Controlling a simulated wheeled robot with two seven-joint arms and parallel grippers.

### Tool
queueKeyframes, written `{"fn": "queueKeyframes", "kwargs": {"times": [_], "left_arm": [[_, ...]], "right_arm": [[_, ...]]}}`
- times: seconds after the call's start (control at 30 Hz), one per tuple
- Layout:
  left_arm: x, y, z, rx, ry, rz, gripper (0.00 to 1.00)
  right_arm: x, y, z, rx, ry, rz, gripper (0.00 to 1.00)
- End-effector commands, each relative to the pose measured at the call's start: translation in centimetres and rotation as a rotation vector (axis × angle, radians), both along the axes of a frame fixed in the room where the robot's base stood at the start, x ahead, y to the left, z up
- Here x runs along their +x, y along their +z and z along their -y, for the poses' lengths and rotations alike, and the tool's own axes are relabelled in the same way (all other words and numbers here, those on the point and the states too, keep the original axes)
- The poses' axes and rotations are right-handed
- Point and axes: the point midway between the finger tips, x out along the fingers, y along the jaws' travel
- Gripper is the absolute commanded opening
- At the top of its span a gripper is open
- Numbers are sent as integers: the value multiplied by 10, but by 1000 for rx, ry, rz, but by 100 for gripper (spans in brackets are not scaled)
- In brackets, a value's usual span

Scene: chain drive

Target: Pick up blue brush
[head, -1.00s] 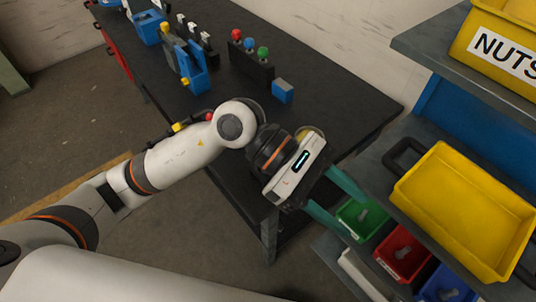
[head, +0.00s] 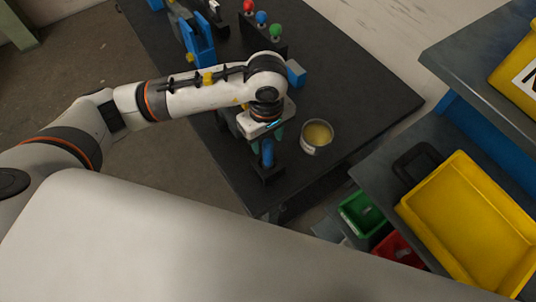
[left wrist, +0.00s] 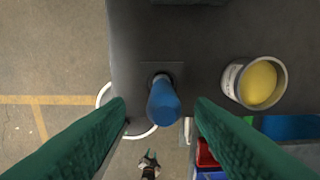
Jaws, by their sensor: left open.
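The blue brush (head: 267,153) stands upright in a dark holder (head: 268,174) near the front edge of the black table. In the left wrist view the brush (left wrist: 163,100) shows from above, its blue handle end towards the camera. My left gripper (head: 260,142) is over the brush. In the left wrist view its green fingers (left wrist: 160,118) are open, one on each side of the handle, with gaps on both sides. The lower part of the brush is hidden in the holder.
An open tin with yellow contents (head: 317,136) stands just right of the brush. A blue block (head: 296,73) and a rack of coloured knobs (head: 262,34) are farther back. A yellow tray (head: 470,225) sits on the shelf at right.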

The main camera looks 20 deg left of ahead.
Motion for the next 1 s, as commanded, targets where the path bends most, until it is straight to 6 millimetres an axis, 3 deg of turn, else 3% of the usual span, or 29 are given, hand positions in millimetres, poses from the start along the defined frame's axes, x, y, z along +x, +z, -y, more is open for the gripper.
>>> {"fn": "queueKeyframes", "kwargs": {"times": [0.3,0.43,0.67,0.97,1.0], "left_arm": [[1,-38,2,-1,2,-6,50],[1,-51,2,0,0,-3,50],[1,-54,2,-2,0,-1,50],[2,-53,2,-2,0,-1,2],[2,-53,2,-2,0,-1,1]], "right_arm": [[35,30,-2,5,0,53,36],[31,32,-2,4,-1,47,36],[19,30,-1,3,-1,30,36],[19,30,-2,3,-1,28,36],[19,30,-2,3,-1,29,36]]}}
